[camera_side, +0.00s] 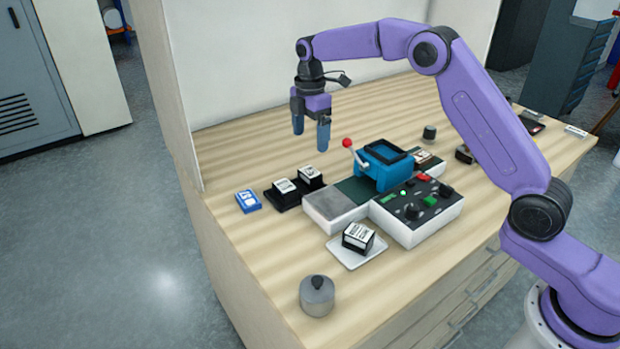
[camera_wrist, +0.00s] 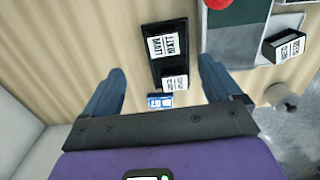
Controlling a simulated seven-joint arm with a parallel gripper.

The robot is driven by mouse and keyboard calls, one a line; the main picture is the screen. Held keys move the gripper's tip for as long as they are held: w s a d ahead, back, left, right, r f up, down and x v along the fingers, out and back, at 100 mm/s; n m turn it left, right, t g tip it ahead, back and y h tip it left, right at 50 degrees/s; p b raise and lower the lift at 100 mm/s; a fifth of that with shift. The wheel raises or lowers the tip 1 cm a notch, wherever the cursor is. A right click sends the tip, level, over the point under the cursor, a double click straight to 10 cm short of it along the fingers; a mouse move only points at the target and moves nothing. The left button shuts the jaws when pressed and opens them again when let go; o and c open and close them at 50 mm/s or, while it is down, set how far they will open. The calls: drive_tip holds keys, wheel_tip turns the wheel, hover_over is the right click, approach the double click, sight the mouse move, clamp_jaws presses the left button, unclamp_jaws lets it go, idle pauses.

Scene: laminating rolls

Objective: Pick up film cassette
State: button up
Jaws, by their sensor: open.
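Black cassettes with white printed labels are in view; I cannot tell which one the task calls the film cassette. One cassette (camera_side: 311,175) and another cassette (camera_side: 284,187) sit in a black holder (camera_side: 272,196) left of the machine. In the wrist view a large label (camera_wrist: 167,44) and a smaller one (camera_wrist: 175,82) show on the holder. A third cassette (camera_side: 358,236) lies on a white tray (camera_side: 344,256) at the front. My gripper (camera_side: 310,137) is open and empty, pointing down above the holder. In the wrist view its fingers (camera_wrist: 160,68) stand either side of the holder.
A blue press (camera_side: 384,168) with a red-knobbed lever (camera_side: 350,150) stands right of the holder. A control box (camera_side: 417,215) sits in front of it. A blue-and-white box (camera_side: 248,201) lies left. A grey lidded pot (camera_side: 317,297) stands at the front edge. A wall panel rises behind.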

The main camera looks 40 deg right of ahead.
hover_over(310, 171)
drive_tip(key=f, duration=0.6)
drive_tip(key=shift+w+d, duration=0.25)
drive_tip(key=shift+s+a+f, duration=0.15)
drive_tip(key=shift+f, duration=1.2)
drive_tip(key=shift+s+a+f, duration=0.1)
drive_tip(key=shift+s+f, duration=0.05)
drive_tip(key=shift+f, duration=1.15)
drive_tip(key=c, duration=1.1)
